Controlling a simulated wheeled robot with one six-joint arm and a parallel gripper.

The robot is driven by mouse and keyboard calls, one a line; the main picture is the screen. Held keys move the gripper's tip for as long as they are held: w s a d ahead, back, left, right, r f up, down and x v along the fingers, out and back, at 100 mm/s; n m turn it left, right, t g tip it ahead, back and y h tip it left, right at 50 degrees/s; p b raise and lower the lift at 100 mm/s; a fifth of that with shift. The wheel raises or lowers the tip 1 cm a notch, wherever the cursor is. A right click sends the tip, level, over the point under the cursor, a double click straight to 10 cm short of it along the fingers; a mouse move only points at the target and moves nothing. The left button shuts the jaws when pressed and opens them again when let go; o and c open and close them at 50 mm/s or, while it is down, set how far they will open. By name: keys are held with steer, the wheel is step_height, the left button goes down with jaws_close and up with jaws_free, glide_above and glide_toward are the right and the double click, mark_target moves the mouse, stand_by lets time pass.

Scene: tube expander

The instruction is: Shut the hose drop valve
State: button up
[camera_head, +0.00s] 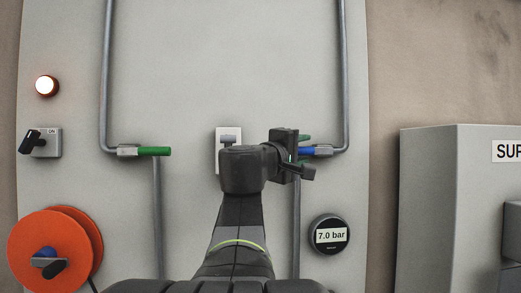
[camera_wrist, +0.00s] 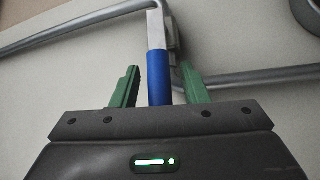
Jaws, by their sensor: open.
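A valve with a blue handle (camera_head: 307,151) sits on the right pipe of the grey panel. The handle lies level, pointing left from its metal body (camera_head: 323,151). My gripper (camera_head: 302,146) is open at this handle and partly hides it. In the wrist view the blue handle (camera_wrist: 158,78) runs between the two green fingers of my gripper (camera_wrist: 160,72), with a visible gap on each side. A second valve with a green handle (camera_head: 154,151) sits on the left pipe, also level. No label on either valve can be read.
A grey box valve or switch (camera_head: 228,139) is behind my wrist, partly hidden. A gauge (camera_head: 330,235) reads 7.0 bar. An orange reel (camera_head: 50,250), a black rotary switch (camera_head: 40,142) and a lit lamp (camera_head: 46,86) are at left. A grey cabinet (camera_head: 445,215) stands at right.

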jaws_close()
steer(key=shift+f+b, duration=0.15)
steer(key=shift+b, duration=0.25)
